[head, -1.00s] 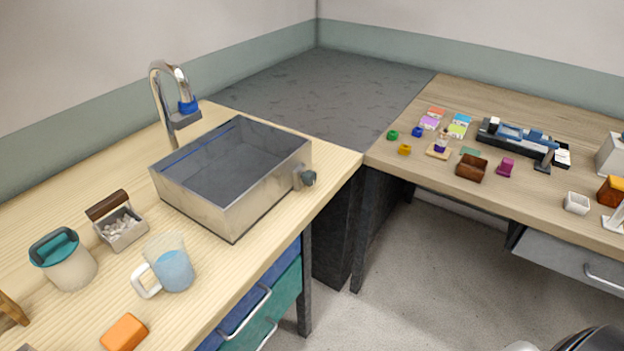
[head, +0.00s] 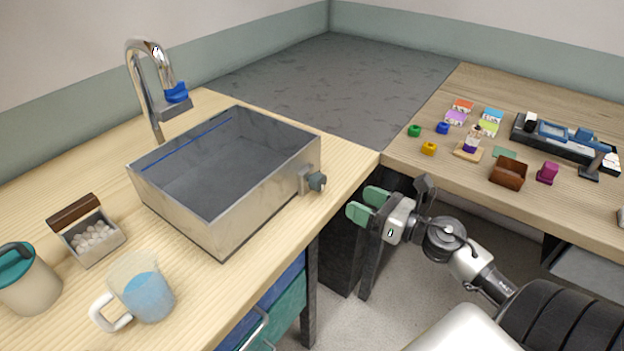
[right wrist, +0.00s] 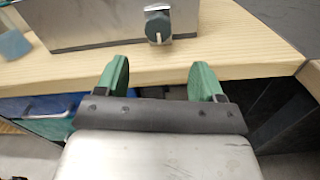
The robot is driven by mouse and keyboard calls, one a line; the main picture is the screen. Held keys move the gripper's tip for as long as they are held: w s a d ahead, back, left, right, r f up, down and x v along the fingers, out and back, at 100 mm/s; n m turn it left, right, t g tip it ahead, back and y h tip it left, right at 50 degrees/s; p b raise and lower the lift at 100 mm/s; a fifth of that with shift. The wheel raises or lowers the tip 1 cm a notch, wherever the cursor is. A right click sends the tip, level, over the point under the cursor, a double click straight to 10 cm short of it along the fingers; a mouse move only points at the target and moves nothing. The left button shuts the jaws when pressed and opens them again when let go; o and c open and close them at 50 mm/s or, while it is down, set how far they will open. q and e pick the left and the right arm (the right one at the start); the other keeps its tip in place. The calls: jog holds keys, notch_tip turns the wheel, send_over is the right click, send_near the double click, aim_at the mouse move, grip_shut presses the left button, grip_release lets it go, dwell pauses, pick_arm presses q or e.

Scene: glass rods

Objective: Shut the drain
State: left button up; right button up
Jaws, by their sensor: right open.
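A metal basin (head: 245,205) stands on the left wooden table below a chrome faucet (head: 150,85). A dark drain knob (head: 317,182) sticks out of the basin's right side; it also shows in the right wrist view (right wrist: 158,26), on the basin wall (right wrist: 90,28). My right gripper (head: 366,204) has green fingers and is open and empty. It is just off the table's edge, to the right of and a little below the knob in the head view. In the right wrist view the knob lies ahead, between the lines of the two fingers (right wrist: 158,78). My left gripper is not in view.
A measuring cup (head: 146,297) with blue liquid, a box of white pieces (head: 92,238) and a teal-lidded canister (head: 28,285) stand on the left table. The right table (head: 410,158) holds small coloured items. The table edge (right wrist: 60,75) lies close before my right gripper.

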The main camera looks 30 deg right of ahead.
aim_at(322, 183)
jog(key=p+x, duration=0.1)
jog(key=x, duration=0.5)
jog(key=p+x, duration=0.1)
jog(key=x, duration=0.2)
jog(key=shift+a+r+p, duration=0.15)
jog(key=shift+r+p, duration=0.1)
jog(key=shift+p, duration=0.1)
jog(key=shift+x, duration=0.8)
jog(key=shift+f, duration=0.1)
jog(key=c, duration=0.9)
